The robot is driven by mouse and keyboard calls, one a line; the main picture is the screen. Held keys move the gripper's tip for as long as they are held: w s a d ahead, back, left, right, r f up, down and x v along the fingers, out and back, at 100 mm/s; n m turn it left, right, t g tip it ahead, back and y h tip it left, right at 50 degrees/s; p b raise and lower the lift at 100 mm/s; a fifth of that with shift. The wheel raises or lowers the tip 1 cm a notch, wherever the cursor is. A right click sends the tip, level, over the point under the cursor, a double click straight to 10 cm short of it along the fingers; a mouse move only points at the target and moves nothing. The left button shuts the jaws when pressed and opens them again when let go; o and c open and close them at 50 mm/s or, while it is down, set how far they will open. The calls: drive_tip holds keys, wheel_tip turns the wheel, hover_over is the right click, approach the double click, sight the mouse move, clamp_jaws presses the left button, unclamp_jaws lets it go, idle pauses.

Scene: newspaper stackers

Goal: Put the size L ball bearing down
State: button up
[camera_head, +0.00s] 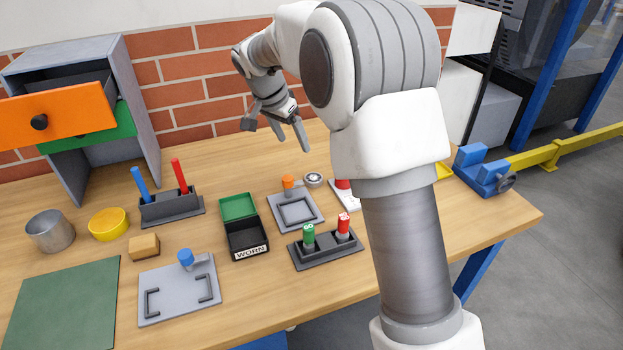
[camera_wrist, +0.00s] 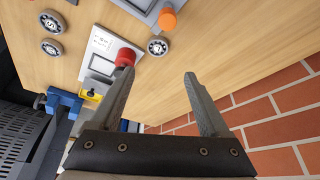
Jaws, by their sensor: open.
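My gripper (camera_head: 284,140) is open and empty above the back of the table. In the wrist view its two fingers (camera_wrist: 158,76) stand wide apart with nothing between them. Two more bearings lie on the table in the wrist view, one at the picture edge (camera_wrist: 52,21) and one close by (camera_wrist: 51,47). I cannot read any size marking.
A white plate with a red knob (camera_wrist: 125,57) is beside the nearest bearing. A grey fixture with an orange knob (camera_head: 288,182), a black WORN box (camera_head: 247,238) and a gauge holder (camera_head: 325,253) stand nearby. A brick wall (camera_head: 185,80) backs the table.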

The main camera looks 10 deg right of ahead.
hover_over(313, 178)
drive_tip(key=s+a, duration=0.2)
drive_tip(key=a, duration=0.1)
drive_tip(key=f, duration=1)
drive_tip(key=shift+d+f+b, duration=0.2)
drive_tip(key=shift+f+b, duration=0.05)
drive_tip(key=shift+b, duration=0.05)
drive_tip(key=shift+d+x, duration=0.15)
drive_tip(key=shift+x, duration=1.15)
drive_tip(key=shift+d+x, duration=0.15)
drive_tip(key=shift+x, duration=1.2)
drive_tip(key=shift+w+r, duration=0.1)
drive_tip(key=shift+r, duration=0.1)
clamp_jaws()
